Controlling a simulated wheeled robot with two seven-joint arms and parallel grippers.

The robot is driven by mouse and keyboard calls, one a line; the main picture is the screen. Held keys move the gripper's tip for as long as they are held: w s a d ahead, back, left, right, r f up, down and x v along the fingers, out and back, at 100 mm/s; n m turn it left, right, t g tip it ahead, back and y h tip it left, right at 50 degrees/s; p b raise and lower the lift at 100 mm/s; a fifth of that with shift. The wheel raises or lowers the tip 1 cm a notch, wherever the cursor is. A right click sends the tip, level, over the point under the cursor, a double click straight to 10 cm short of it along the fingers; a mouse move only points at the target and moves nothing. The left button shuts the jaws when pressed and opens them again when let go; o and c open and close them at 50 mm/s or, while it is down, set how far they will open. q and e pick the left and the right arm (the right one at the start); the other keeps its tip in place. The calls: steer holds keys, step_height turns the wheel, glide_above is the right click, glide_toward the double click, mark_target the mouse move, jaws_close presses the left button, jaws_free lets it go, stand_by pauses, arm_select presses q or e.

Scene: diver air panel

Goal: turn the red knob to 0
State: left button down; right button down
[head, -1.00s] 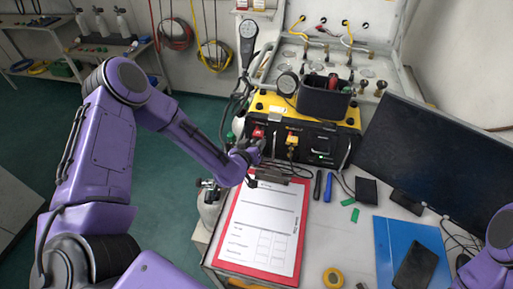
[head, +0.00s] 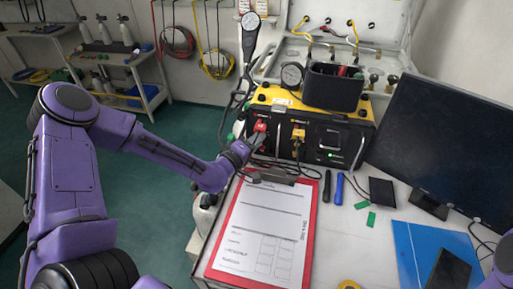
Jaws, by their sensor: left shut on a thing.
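The red knob (head: 260,126) is on the left part of the front face of the black and yellow panel box (head: 345,140). My left gripper (head: 257,140) is at the knob, reaching in from the lower left, and is shut on it. The gripper's fingers hide part of the knob, and its scale marks are too small to read. My right gripper is not in view.
A red clipboard (head: 219,243) with a white form lies below the gripper. A yellow connector (head: 298,135) sits right of the knob. A black bin (head: 333,90) and a round gauge (head: 292,75) stand on the box. A monitor (head: 450,140) stands at right.

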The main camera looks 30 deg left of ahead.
arm_select(q)
steer(key=shift+f+n+t+b, duration=0.1)
steer(key=shift+n+t+b, duration=0.2)
steer(key=shift+n+b, duration=0.35)
steer(key=c, duration=0.9)
jaws_free()
steer(key=shift+a, duration=0.1)
steer(key=shift+s+a+r+p, duration=0.1)
steer(key=shift+s+a+p, duration=0.15)
steer(key=shift+s, duration=1.5)
steer(key=shift+s+a+r+p, duration=0.1)
steer(key=shift+s+a+p, duration=0.2)
steer(key=shift+s, duration=1.45)
steer(key=shift+s+a+p, duration=0.2)
steer(key=shift+s+p, duration=0.05)
steer(key=shift+s, duration=1.5)
